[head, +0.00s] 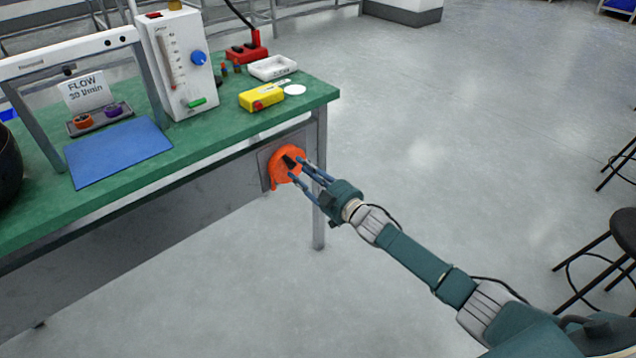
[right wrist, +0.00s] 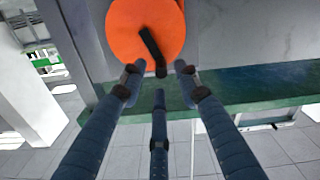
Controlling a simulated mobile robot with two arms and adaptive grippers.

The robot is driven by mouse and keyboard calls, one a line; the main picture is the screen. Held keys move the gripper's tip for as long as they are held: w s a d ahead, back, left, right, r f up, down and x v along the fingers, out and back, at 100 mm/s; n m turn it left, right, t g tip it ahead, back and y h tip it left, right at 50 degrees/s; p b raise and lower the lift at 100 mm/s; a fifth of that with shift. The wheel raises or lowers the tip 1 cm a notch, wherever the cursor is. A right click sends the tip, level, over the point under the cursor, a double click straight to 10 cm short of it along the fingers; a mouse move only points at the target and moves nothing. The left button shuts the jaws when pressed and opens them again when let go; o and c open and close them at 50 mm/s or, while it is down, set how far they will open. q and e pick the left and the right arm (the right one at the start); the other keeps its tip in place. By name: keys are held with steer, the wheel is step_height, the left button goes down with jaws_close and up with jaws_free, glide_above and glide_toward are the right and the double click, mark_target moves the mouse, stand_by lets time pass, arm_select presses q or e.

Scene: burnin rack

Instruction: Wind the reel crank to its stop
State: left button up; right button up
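The orange reel (head: 280,175) is mounted on a grey plate on the end of the bench's front side, below the green top. It also fills the top of the right wrist view (right wrist: 125,30). Its black crank (right wrist: 151,47) runs from the reel's middle toward its rim; it shows small in the head view (head: 289,160). My right gripper (head: 298,169) is at the reel, its three blue fingers pointing at it. In the right wrist view the fingertips (right wrist: 158,80) are spread apart around the crank's outer end, with no clear contact. My left gripper is out of view.
The green bench top (head: 225,135) holds a blue mat (head: 118,152), a white flow meter box (head: 178,65), a yellow device (head: 262,96) and a white tray (head: 272,68). Black stools (head: 625,230) stand far right. Floor between is clear.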

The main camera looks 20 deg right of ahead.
steer(key=v, duration=0.8)
